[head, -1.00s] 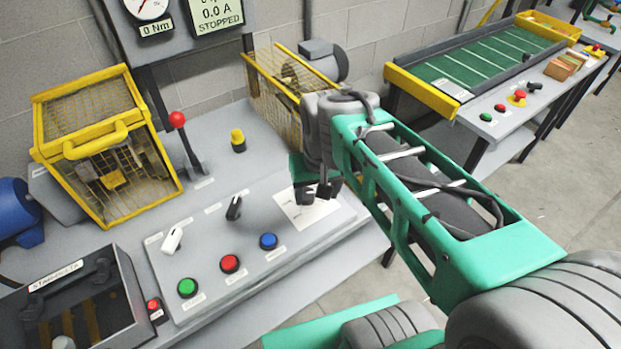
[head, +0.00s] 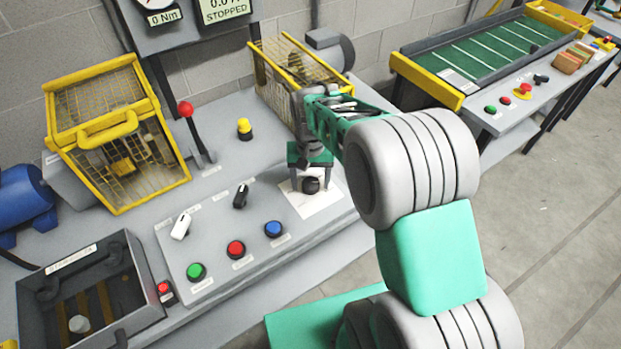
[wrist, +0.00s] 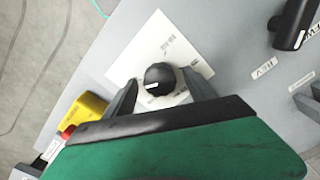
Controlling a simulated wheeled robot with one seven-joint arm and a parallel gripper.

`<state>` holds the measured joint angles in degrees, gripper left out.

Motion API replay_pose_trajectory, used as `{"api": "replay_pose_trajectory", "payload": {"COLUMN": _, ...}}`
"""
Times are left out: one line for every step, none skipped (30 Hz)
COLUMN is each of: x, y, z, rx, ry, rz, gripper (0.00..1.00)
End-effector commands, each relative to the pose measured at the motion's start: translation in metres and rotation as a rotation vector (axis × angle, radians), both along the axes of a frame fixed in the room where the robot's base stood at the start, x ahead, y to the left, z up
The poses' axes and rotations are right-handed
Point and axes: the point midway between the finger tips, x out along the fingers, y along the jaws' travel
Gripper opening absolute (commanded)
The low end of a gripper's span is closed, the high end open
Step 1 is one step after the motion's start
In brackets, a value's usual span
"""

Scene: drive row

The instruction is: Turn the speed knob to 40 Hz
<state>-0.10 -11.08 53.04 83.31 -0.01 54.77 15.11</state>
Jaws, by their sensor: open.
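The speed knob (wrist: 160,78) is a round black knob with a white mark, on a white printed dial plate (wrist: 155,38). In the wrist view it sits between the two fingers of my gripper (wrist: 161,92), which is open, one finger on each side. I cannot tell whether the fingers touch it. In the head view my gripper (head: 311,168) is over the dial plate (head: 312,207), with the knob (head: 310,185) showing below it. The dial's printed marks are too small to read. The display (head: 224,10) reads STOPPED.
On the panel are a white switch (head: 181,226), a black switch (head: 240,195), and green (head: 196,271), red (head: 235,249) and blue (head: 273,229) buttons. A red-topped lever (head: 187,110), a yellow knob (head: 244,126) and yellow cages (head: 120,130) stand behind. A conveyor (head: 490,50) is at the right.

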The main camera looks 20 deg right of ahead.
Motion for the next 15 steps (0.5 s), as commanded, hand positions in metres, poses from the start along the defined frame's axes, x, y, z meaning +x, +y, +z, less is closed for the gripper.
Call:
{"api": "replay_pose_trajectory", "payload": {"x": 0.0001, "y": 0.0001, "z": -0.0001, "rx": 0.000, "ry": 0.000, "rz": 0.000, "gripper": 0.65}}
{"api": "replay_pose_trajectory", "payload": {"x": 0.0002, "y": 0.0000, "z": 0.0000, "rx": 0.000, "ry": -0.001, "rz": 0.000, "gripper": 0.65}}
{"api": "replay_pose_trajectory", "payload": {"x": 0.0002, "y": 0.0000, "z": 0.0001, "rx": 0.000, "ry": -0.001, "rz": 0.000, "gripper": 0.65}}
{"api": "replay_pose_trajectory", "payload": {"x": 0.0001, "y": 0.0001, "z": 0.0001, "rx": 0.000, "ry": -0.001, "rz": 0.000, "gripper": 0.65}}
{"api": "replay_pose_trajectory", "payload": {"x": 0.0001, "y": 0.0001, "z": 0.0001, "rx": 0.000, "ry": -0.001, "rz": 0.000, "gripper": 0.64}}
{"api": "replay_pose_trajectory", "payload": {"x": 0.0001, "y": 0.0000, "z": 0.0002, "rx": 0.000, "ry": -0.001, "rz": 0.000, "gripper": 0.61}}
{"api": "replay_pose_trajectory", "payload": {"x": 0.0001, "y": 0.0000, "z": 0.0002, "rx": 0.000, "ry": -0.001, "rz": 0.000, "gripper": 0.58}}
{"api": "replay_pose_trajectory", "payload": {"x": 0.0001, "y": 0.0000, "z": 0.0003, "rx": 0.000, "ry": -0.001, "rz": 0.000, "gripper": 0.56}}
{"api": "replay_pose_trajectory", "payload": {"x": 0.0001, "y": 0.0000, "z": 0.0003, "rx": 0.000, "ry": -0.001, "rz": 0.000, "gripper": 0.53}}
{"api": "replay_pose_trajectory", "payload": {"x": 0.0001, "y": 0.0001, "z": 0.0003, "rx": 0.000, "ry": -0.001, "rz": 0.000, "gripper": 0.50}}
{"api": "replay_pose_trajectory", "payload": {"x": 0.0001, "y": 0.0001, "z": 0.0004, "rx": 0.000, "ry": -0.001, "rz": 0.000, "gripper": 0.48}}
{"api": "replay_pose_trajectory", "payload": {"x": 0.0001, "y": 0.0001, "z": 0.0004, "rx": 0.000, "ry": -0.001, "rz": 0.000, "gripper": 0.44}}
{"api": "replay_pose_trajectory", "payload": {"x": 0.0001, "y": 0.0001, "z": 0.0004, "rx": 0.000, "ry": -0.001, "rz": 0.000, "gripper": 0.42}}
{"api": "replay_pose_trajectory", "payload": {"x": 0.0001, "y": 0.0000, "z": 0.0004, "rx": 0.000, "ry": -0.001, "rz": 0.000, "gripper": 0.40}}
{"api": "replay_pose_trajectory", "payload": {"x": 0.0001, "y": 0.0001, "z": 0.0005, "rx": 0.000, "ry": -0.001, "rz": 0.000, "gripper": 0.36}}
